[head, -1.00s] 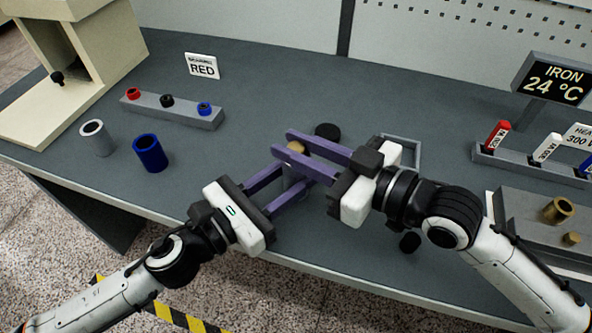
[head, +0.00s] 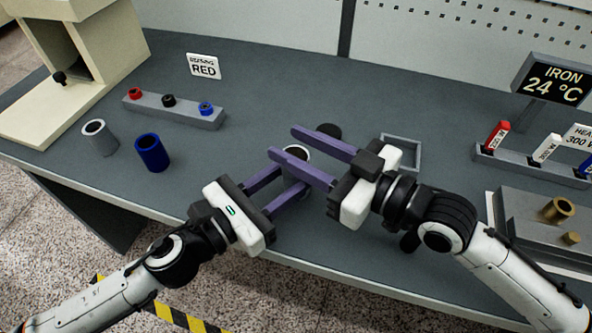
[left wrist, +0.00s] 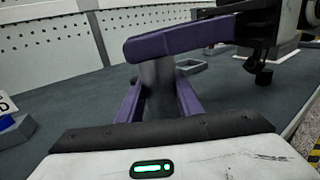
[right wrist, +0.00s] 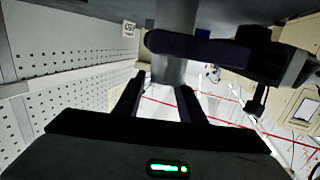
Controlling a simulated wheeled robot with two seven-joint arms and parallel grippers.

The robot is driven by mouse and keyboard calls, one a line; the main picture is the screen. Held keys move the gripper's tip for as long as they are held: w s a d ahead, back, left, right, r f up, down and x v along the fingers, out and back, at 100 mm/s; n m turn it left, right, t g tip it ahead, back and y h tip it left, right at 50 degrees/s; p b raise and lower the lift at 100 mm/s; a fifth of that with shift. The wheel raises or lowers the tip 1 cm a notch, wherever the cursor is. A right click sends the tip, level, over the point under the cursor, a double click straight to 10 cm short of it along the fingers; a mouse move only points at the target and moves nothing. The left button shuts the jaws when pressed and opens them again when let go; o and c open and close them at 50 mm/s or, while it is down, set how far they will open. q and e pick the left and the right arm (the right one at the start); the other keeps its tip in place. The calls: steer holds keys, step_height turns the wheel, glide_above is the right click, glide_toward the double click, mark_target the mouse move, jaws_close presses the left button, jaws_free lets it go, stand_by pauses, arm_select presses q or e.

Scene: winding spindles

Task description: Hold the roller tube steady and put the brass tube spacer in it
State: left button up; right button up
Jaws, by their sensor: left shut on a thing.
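The roller tube (head: 297,153) stands upright as a pale grey cylinder, with its rim and dark opening partly showing between the right fingers in the head view. My left gripper (head: 292,181) is shut on its side, and the tube shows between those fingers in the left wrist view (left wrist: 158,88). My right gripper (head: 283,141) is open, its purple fingers at rim height on both sides of the tube top. No brass spacer shows between them; the inside of the tube is too dark and small to tell what is in it.
A grey tube (head: 99,140) and a blue tube (head: 152,154) stand at the left, before a grey rail (head: 180,112) with coloured rings. A dark disc (head: 327,131) and a square grey tray (head: 413,142) lie behind. A block (head: 520,215) with brass parts is at right.

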arm_select(q)
steer(key=shift+s+d, duration=0.2)
steer(key=shift+d, duration=0.05)
arm_select(e)
steer(key=f, duration=0.3)
steer(key=shift+s+f+g+h, duration=0.25)
steer(key=shift+f+g+h, duration=0.05)
steer(key=shift+h, duration=0.1)
arm_select(q)
steer(key=shift+w+a+f, duration=0.15)
steer(key=shift+w+f, duration=0.05)
steer(key=shift+w, duration=0.05)
arm_select(e)
step_height(320, 180, up, 14)
steer(key=shift+w+f+y, duration=0.2)
steer(key=shift+w+y, duration=0.05)
steer(key=shift+y, duration=0.15)
arm_select(q)
steer(key=o, duration=1.3)
steer(key=shift+c, duration=0.2)
steer(key=shift+a, duration=0.1)
steer(key=v, duration=1.2)
